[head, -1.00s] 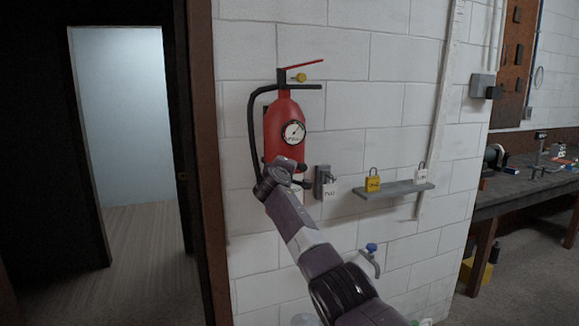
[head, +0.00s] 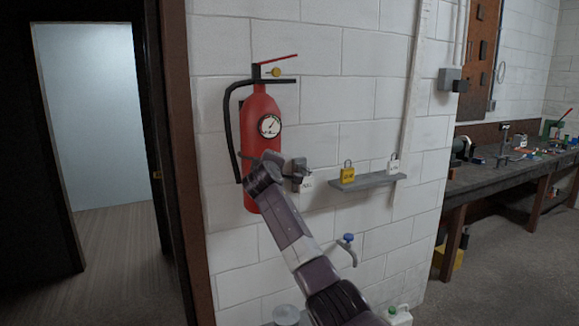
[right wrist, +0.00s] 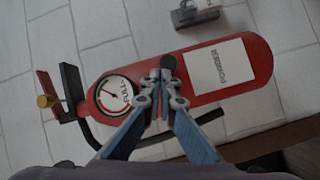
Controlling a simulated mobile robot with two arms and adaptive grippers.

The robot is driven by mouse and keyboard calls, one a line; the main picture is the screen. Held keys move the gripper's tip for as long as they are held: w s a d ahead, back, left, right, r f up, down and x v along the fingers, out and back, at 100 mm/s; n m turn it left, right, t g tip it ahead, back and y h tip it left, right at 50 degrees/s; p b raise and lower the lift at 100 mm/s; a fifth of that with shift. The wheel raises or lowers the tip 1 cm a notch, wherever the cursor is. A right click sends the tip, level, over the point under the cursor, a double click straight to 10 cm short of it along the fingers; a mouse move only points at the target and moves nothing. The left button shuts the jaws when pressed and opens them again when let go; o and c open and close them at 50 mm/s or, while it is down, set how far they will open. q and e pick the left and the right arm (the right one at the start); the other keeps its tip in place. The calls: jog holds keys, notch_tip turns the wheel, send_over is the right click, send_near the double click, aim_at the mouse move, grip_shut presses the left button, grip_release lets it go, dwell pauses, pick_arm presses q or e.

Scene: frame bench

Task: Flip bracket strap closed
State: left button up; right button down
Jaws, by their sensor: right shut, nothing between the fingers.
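The red fire extinguisher (head: 262,112) hangs upright on the white block wall, with its gauge, black hose and red lever. It also shows in the right wrist view (right wrist: 222,72), with its white label right of the gauge. A dark strap piece (head: 262,154) crosses its body below the gauge. A round black end (right wrist: 168,62) shows at my fingertips; I cannot tell how it joins the strap. My right gripper (right wrist: 162,82) is shut and empty in front of the body, between gauge and label. My wrist hides part of the bracket. My left gripper is not in view.
A grey shelf (head: 368,181) right of the extinguisher carries a yellow padlock (head: 347,172) and a white padlock (head: 393,163). A blue-handled tap (head: 348,242) sits below. An open doorway is at the left, a workbench (head: 480,186) at the right.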

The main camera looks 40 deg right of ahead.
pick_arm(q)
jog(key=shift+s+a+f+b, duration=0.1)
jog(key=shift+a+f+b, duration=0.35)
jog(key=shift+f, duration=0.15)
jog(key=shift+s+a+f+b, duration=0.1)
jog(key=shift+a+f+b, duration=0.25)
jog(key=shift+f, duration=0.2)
pick_arm(e)
jog(key=s, duration=0.2)
jog(key=s+r, duration=0.1)
jog(key=s, duration=0.2)
jog(key=shift+d, duration=0.2)
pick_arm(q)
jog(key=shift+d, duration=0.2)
pick_arm(e)
jog(key=shift+s+r, duration=0.1)
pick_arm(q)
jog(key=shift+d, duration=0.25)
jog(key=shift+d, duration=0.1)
